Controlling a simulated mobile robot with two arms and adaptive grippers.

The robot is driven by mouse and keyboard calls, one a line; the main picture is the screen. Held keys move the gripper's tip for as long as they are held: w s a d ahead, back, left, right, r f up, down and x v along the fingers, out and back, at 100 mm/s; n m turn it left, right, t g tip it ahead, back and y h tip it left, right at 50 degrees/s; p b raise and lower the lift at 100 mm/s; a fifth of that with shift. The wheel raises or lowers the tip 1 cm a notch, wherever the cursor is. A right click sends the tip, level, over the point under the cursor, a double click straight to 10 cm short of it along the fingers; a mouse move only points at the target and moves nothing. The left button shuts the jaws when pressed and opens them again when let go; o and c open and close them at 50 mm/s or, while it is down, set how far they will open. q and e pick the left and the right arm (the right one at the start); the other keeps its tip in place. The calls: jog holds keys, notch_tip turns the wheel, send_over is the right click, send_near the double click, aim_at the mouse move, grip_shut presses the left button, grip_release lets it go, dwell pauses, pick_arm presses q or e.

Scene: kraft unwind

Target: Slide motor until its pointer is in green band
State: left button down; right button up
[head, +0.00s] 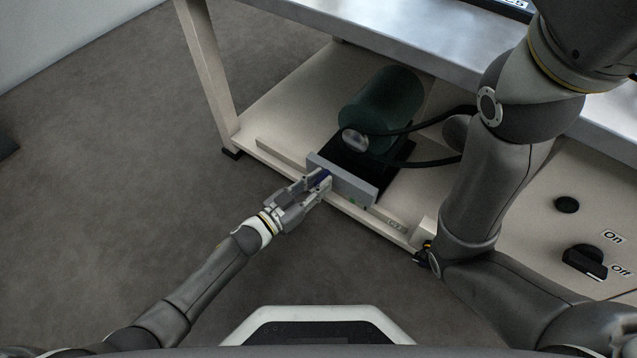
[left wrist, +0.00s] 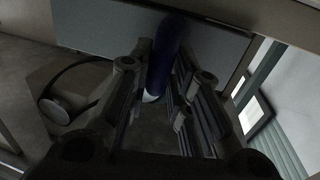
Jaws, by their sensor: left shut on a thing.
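The motor (head: 380,104) is a dark green cylinder on a black base, on the low beige shelf under the bench. A grey plate (head: 345,183) stands at the front of its base and also shows in the left wrist view (left wrist: 95,22). My left gripper (head: 322,181) is at the plate's left part, shut on a dark blue handle (left wrist: 163,55). A small green mark (head: 353,204) shows low near the plate. The pointer cannot be made out.
Black cables (head: 418,128) run from the motor to the right, behind my right arm. A panel with a black knob (head: 585,262) marked On and Off is at the right. A bench leg (head: 211,80) stands left of the shelf.

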pick_arm(q)
jog(key=w+a, duration=0.2)
jog(key=a, duration=0.1)
jog(key=shift+w+a, duration=0.25)
jog(key=shift+s+f, duration=0.1)
jog(key=c, duration=1.4)
grip_release()
jog(key=shift+d, duration=0.2)
send_near(315, 167)
jog(key=v, duration=0.6)
jog(key=shift+s+d, duration=0.2)
jog(key=shift+d, duration=0.05)
